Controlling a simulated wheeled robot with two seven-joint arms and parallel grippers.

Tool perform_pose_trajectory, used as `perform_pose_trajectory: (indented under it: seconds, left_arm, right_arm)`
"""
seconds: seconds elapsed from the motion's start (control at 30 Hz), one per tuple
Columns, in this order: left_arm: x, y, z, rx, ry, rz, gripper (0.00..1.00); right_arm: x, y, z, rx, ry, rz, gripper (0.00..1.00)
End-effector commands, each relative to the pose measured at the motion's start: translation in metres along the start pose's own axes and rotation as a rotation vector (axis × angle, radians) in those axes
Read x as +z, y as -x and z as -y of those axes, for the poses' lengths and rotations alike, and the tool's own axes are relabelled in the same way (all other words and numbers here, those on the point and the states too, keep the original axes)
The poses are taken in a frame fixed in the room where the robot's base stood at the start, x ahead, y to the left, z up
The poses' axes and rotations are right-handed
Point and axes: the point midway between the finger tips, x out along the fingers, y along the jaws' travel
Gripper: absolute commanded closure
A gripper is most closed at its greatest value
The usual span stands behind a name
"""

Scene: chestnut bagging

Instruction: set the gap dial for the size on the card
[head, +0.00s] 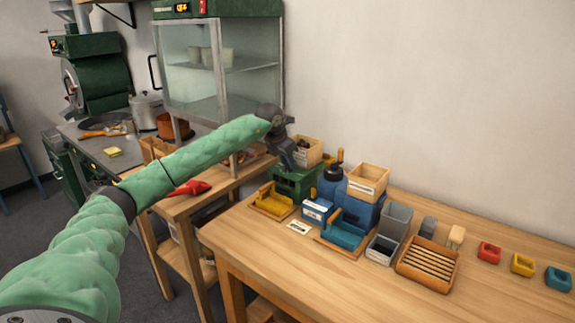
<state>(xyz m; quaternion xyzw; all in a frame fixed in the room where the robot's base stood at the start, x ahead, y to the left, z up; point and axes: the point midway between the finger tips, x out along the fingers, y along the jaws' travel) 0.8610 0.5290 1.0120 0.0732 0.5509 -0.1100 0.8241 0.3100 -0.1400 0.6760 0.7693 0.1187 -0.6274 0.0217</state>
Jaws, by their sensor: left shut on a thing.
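My left gripper (289,160) reaches in from the left and points down at the green machine (292,184) at the back left of the table. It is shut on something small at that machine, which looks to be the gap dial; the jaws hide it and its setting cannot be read. A small white card (299,227) lies flat on the table in front of the machines; its print is too small to read. A blue machine (362,212) with a wooden hopper (368,180) stands to the right of the green one. My right gripper is not in view.
A yellow tray (271,203) and a teal tray (343,235) sit before the machines. Grey bins, a slatted wooden rack (428,264) and red, yellow and teal blocks stand rightward. A glass cabinet (220,70) stands behind my arm. The table's front (300,275) is clear.

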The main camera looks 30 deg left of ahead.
Motion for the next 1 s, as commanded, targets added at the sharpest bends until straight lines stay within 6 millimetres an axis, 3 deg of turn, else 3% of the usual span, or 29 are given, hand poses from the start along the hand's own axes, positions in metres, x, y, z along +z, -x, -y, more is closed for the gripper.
perform_pose_trajectory:
  seconds: [0.1, 0.3, 0.7, 1.0]
  left_arm:
    - [-0.001, -0.002, -0.002, -0.034, -0.084, 0.002, 0.95]
    - [0.000, -0.002, -0.003, -0.096, -0.233, 0.001, 0.95]
    - [0.001, -0.001, -0.003, -0.167, -0.405, 0.000, 0.95]
    - [0.001, 0.000, -0.003, -0.179, -0.433, 0.000, 0.95]
  right_arm:
    - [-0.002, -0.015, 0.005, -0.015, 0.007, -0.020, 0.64]
    - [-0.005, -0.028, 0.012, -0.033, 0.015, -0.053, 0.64]
    - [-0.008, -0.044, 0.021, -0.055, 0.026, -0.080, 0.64]
    - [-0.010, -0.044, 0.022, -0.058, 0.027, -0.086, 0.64]
